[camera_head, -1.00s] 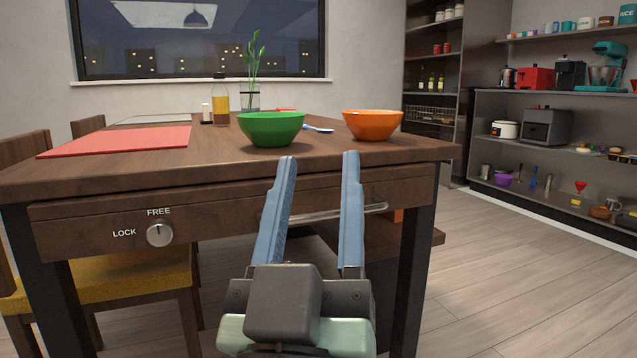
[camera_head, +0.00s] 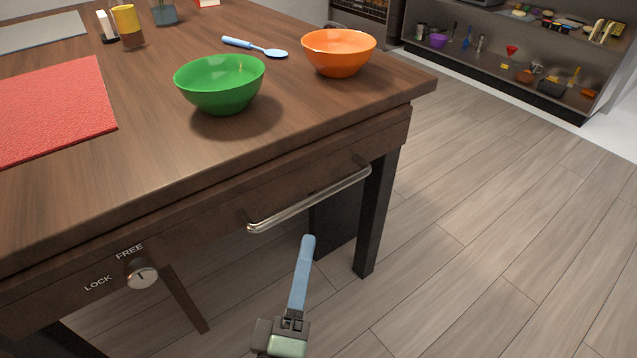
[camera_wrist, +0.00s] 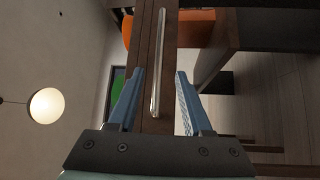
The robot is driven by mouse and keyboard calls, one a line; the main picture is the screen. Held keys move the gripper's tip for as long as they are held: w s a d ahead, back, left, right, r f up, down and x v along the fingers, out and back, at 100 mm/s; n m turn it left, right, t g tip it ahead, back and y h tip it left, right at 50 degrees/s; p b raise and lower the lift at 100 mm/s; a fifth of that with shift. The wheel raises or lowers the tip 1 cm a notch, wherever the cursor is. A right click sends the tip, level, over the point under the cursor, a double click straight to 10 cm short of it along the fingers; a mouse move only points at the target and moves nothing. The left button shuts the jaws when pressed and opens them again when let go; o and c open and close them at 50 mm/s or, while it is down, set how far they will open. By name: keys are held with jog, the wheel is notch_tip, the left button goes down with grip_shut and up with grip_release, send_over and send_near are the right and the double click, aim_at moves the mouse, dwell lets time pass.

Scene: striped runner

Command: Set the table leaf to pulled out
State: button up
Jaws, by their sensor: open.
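The table leaf's dark wood front (camera_head: 215,205) runs below the tabletop edge, apparently close in under it. Its silver bar handle (camera_head: 310,200) is on the right half. A round knob (camera_head: 141,274) sits at the left, by the FREE and LOCK labels; its exact setting is hard to read now. My gripper (camera_head: 308,240) is open and empty, just below and in front of the handle. Only one blue finger shows clearly in the head view. In the wrist view the handle (camera_wrist: 159,60) lies lengthwise in line with the gap between the fingers; contact cannot be told.
A green bowl (camera_head: 220,88) and an orange bowl (camera_head: 339,53) stand near the tabletop's front edge, with a blue spoon (camera_head: 255,47) behind. A red placemat (camera_head: 50,110) lies at left. A dark table leg (camera_head: 377,215) stands right of my gripper. The floor at right is clear.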

aim_at(318, 194)
jog(key=p+x, duration=0.1)
jog(key=x, duration=1)
jog(key=shift+d, duration=0.1)
grip_shut()
dwell(1.1)
